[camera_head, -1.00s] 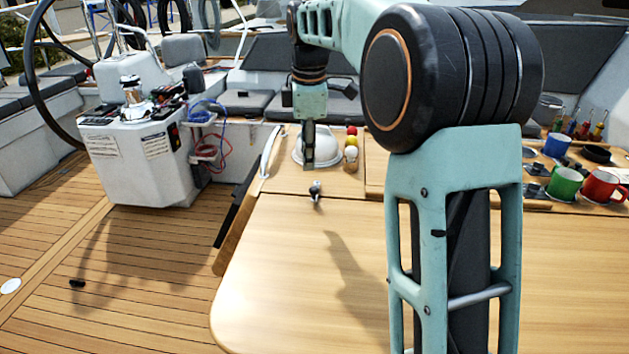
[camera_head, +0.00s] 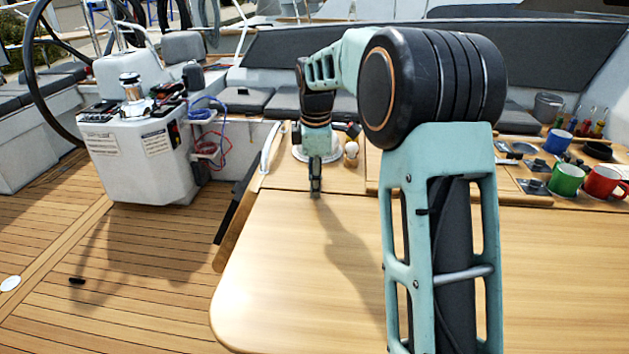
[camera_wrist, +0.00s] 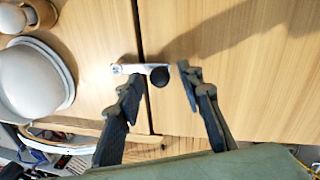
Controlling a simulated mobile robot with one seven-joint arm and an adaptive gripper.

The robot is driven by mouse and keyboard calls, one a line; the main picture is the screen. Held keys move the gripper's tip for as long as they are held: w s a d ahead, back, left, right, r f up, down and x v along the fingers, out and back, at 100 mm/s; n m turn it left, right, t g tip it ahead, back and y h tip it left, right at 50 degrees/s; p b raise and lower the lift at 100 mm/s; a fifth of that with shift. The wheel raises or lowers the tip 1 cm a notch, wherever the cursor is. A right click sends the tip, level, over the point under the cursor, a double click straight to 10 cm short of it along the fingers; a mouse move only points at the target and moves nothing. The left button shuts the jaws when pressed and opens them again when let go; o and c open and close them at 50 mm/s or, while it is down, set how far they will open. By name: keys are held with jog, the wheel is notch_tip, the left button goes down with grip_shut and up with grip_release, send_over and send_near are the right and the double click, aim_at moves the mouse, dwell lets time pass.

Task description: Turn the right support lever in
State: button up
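The support lever (camera_wrist: 140,69) is a small silver bar with a round black knob (camera_wrist: 159,76) at one end. In the wrist view it crosses the dark seam between two wooden table panels. My gripper (camera_wrist: 158,75) is open, with one finger on each side of the knob and a visible space between the right finger and the knob. I cannot tell whether the left finger touches the lever. In the head view my gripper (camera_head: 315,190) points down at the table seam and hides the lever.
The wooden table (camera_head: 300,270) is clear in front. A white dome (camera_wrist: 32,75) sits beside the lever, with an egg-shaped object (camera_head: 351,150) near it. Mugs, including a green one (camera_head: 567,178) and a red one (camera_head: 604,182), stand at the right.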

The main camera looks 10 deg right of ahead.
jog(key=shift+c, duration=0.4)
grip_shut()
